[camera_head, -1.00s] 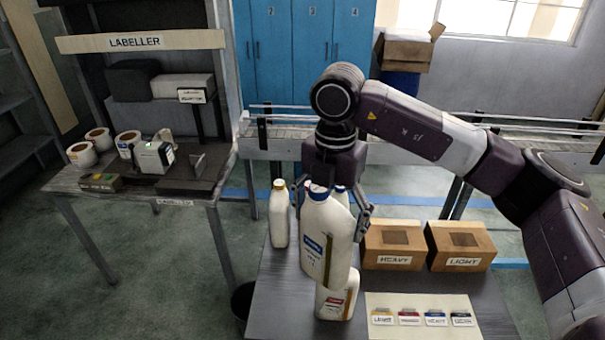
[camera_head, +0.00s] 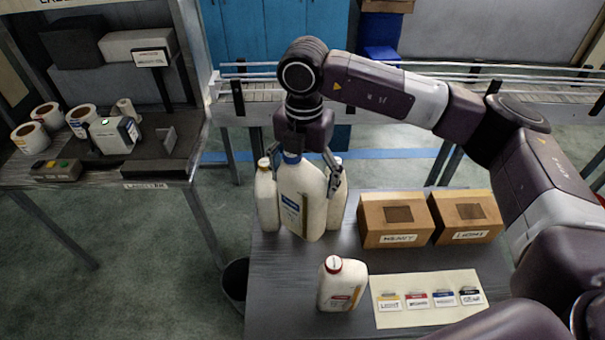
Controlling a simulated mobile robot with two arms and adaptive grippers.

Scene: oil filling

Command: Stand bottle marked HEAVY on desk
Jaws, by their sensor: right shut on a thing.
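My right gripper (camera_head: 305,168) is shut on the large white bottle (camera_head: 303,193) with a blue cap and blue label, near the back left of the desk (camera_head: 290,290). This bottle is nearly upright, and its label is too small to read. Its base is at or just above the desk top; I cannot tell if it touches. A blue tag on the label card (camera_head: 430,315) seems to read HEAVY. My left gripper is not in view.
White bottles stand close on its left (camera_head: 267,200) and right (camera_head: 337,205), the right one partly hidden. A red-capped bottle (camera_head: 342,287) stands in front. Boxes marked HEAVY (camera_head: 395,240) and LIGHT (camera_head: 470,237) sit right. The desk's front left is clear.

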